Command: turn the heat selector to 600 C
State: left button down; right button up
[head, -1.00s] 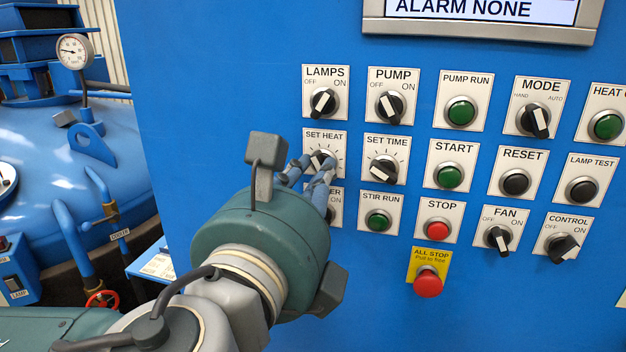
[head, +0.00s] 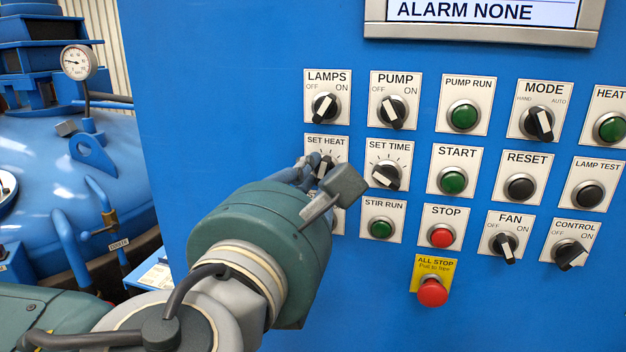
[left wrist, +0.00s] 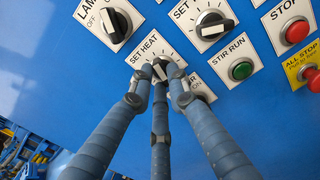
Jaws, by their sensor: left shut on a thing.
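The heat selector is the knob under the SET HEAT label (head: 326,142) on the blue panel. Its knob (left wrist: 161,70) shows between my fingertips in the left wrist view, with tick marks around it. My left gripper (head: 318,172) is shut on this knob, its blue fingers around it. In the head view the gripper body covers the plate below and part of the dial. The tick values are too small to read. My right gripper is not in view.
The SET TIME knob (head: 385,177) sits close to the right, the LAMPS knob (head: 325,106) just above. STIR RUN (head: 380,229), STOP (head: 442,236) and the red ALL STOP button (head: 432,292) are to the lower right. A blue furnace vessel (head: 50,170) stands at left.

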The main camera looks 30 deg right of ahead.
pick_arm(q)
jog(key=shift+w+r, duration=0.1)
jog(key=shift+r, duration=0.3)
jog(key=c, duration=1.7)
grip_release()
jog(key=shift+o, duration=0.2)
jog(key=shift+d+f, duration=0.1)
jog(key=shift+f, duration=0.2)
jog(key=v, duration=0.7)
